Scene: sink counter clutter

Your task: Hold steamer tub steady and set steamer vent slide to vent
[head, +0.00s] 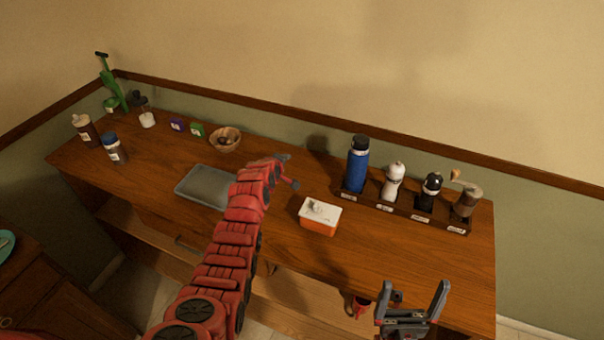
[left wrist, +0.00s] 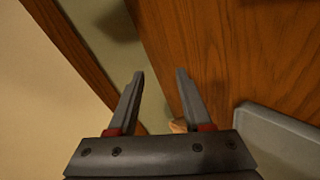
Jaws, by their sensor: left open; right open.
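The steamer tub (head: 318,228) is a small orange box with a white lid, standing upright on the wooden counter. A small greyish piece, which looks like the vent slide (head: 316,207), sits on the lid; its setting is too small to read. My left gripper (head: 291,171) is over the counter behind and left of the tub, apart from it. In the left wrist view its jaws (left wrist: 160,76) are open with nothing held. My right gripper (head: 417,292) is open and empty near the counter's front edge, right of the tub and apart from it.
A grey tray (head: 200,187) lies left of the tub, partly behind my left arm. A rack (head: 399,211) with a blue bottle (head: 358,165), shakers and a grinder (head: 465,200) stands at the back right. A bowl (head: 225,140) stands at the back. The counter right of the tub is clear.

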